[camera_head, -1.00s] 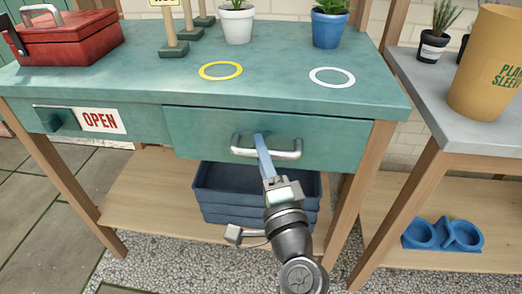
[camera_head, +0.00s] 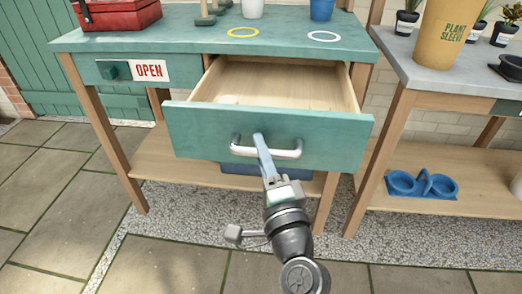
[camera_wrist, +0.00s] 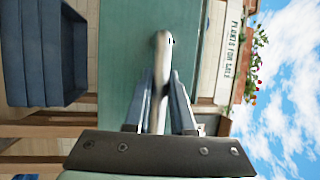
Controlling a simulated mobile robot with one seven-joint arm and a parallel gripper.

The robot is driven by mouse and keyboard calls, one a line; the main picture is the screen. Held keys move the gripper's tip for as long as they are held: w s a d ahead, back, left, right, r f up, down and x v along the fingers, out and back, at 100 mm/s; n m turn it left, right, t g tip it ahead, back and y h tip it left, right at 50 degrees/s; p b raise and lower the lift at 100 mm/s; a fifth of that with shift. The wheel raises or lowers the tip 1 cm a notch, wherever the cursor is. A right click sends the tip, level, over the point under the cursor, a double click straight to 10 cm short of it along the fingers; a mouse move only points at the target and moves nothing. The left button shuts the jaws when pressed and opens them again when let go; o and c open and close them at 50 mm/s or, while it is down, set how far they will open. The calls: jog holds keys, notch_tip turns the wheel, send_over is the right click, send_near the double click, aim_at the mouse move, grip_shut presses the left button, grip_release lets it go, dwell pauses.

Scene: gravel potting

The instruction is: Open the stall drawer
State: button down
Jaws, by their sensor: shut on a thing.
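The stall drawer (camera_head: 340,136) has a green front and a pale wooden inside, and stands pulled well out of the green stall. Its silver bar handle (camera_head: 290,154) is at the middle of the front. My gripper (camera_head: 262,146) is shut on the handle. In the wrist view the handle (camera_wrist: 162,60) runs between the two fingers, with the green drawer front behind it. Low pale shapes, too unclear to name, show inside the drawer near its front. The fingers' far tips are partly hidden by the handle.
A blue crate (camera_head: 236,177) sits on the shelf under the drawer, mostly hidden by it. An OPEN sign (camera_head: 151,70) is on the stall's left front. A grey-topped table (camera_head: 408,66) stands at right, with a blue holder (camera_head: 421,185) below. Paving in front is clear.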

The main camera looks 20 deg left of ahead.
jog(key=shift+s+d, duration=0.25)
jog(key=shift+s, duration=0.15)
jog(key=shift+w, duration=0.1)
jog(key=c, duration=1)
grip_release()
jog(key=shift+c, duration=0.2)
jog(key=shift+a, duration=0.1)
jog(key=v, duration=1.3)
jog(key=shift+r, duration=0.1)
